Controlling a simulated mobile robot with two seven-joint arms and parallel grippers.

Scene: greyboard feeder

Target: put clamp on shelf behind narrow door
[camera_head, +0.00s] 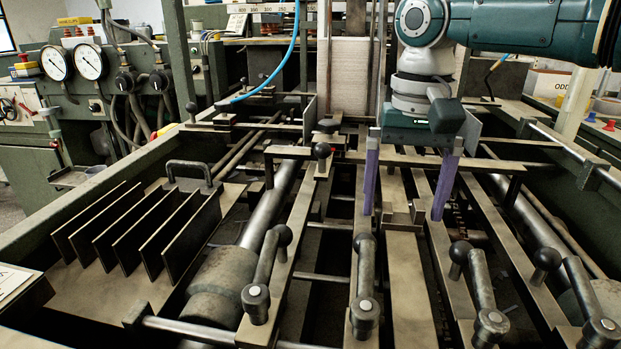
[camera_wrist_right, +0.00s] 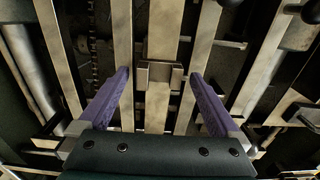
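My right gripper (camera_head: 402,214) hangs over the middle of the machine bed with its two purple fingers wide apart, pointing down. In the right wrist view the gripper (camera_wrist_right: 160,74) is open and holds nothing. A small metal block (camera_wrist_right: 143,74) on a flat bar lies between and a little beyond the fingertips; it also shows in the head view (camera_head: 398,213). I cannot tell whether this block is the clamp. I cannot make out the narrow door or its shelf. My left gripper is not in view.
Several lever handles with round black knobs (camera_head: 365,243) stand along the near side of the bars. Upright dark plates (camera_head: 130,245) stand in a row at the left. Gauges (camera_head: 91,62) are at the far left, and a blue hose (camera_head: 285,62) hangs behind.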

